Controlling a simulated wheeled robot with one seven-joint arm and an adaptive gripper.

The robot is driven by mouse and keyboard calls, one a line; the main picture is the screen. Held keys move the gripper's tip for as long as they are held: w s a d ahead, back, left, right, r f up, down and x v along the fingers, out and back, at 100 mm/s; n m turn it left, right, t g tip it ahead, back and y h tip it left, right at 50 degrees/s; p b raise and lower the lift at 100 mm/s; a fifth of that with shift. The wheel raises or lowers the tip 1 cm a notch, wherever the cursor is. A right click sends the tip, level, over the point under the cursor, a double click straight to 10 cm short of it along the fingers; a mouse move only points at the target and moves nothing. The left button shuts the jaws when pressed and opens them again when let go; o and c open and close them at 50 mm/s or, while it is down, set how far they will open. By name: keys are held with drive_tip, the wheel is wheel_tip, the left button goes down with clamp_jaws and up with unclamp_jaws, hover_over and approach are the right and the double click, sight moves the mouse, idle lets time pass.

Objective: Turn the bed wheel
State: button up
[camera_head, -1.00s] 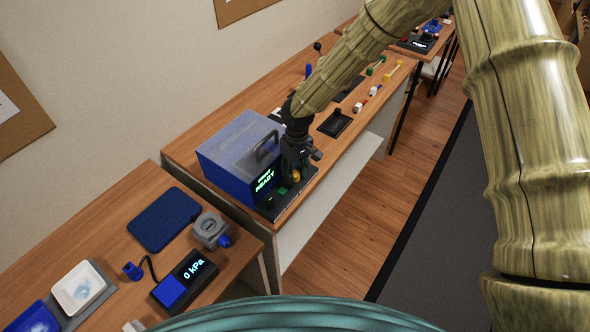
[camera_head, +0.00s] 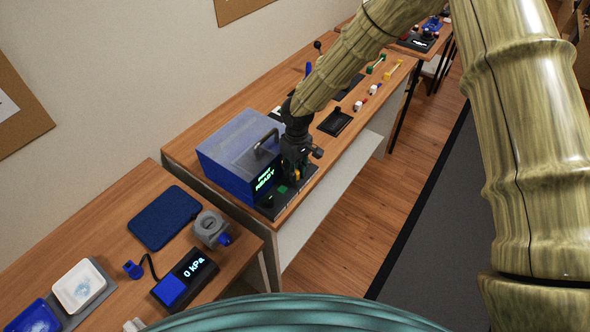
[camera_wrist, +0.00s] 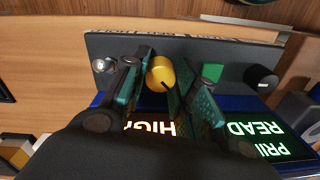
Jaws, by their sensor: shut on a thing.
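A blue and grey machine (camera_head: 238,152) with a top handle and a green "READY" display (camera_head: 265,181) stands on the bench. A dark control strip (camera_head: 272,207) runs along its front. In the wrist view, the strip carries a yellow knob (camera_wrist: 160,74) with a dark pointer mark, a green button (camera_wrist: 212,72) and a black knob (camera_wrist: 261,78). My gripper (camera_wrist: 166,82) has its fingers on either side of the yellow knob and is shut on it. In the head view, my gripper (camera_head: 293,172) reaches down over the strip and hides most of this knob. No label naming the bed wheel is readable.
A small metal knob (camera_wrist: 104,65) sits at the strip's left end in the wrist view. Left of the machine, another bench holds a blue pad (camera_head: 163,217), a grey clamp-like part (camera_head: 210,229) and a "0 kPa" gauge (camera_head: 186,279). A black tray (camera_head: 335,122) lies beyond the gripper.

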drive_tip(key=shift+n, duration=3.1)
drive_tip(key=o, duration=0.8)
drive_tip(key=shift+r, duration=0.1)
drive_tip(key=r, duration=1.1)
drive_tip(key=shift+w+d+r, duration=0.1)
drive_tip(key=shift+w+r, duration=0.15)
drive_tip(key=shift+r, duration=0.15)
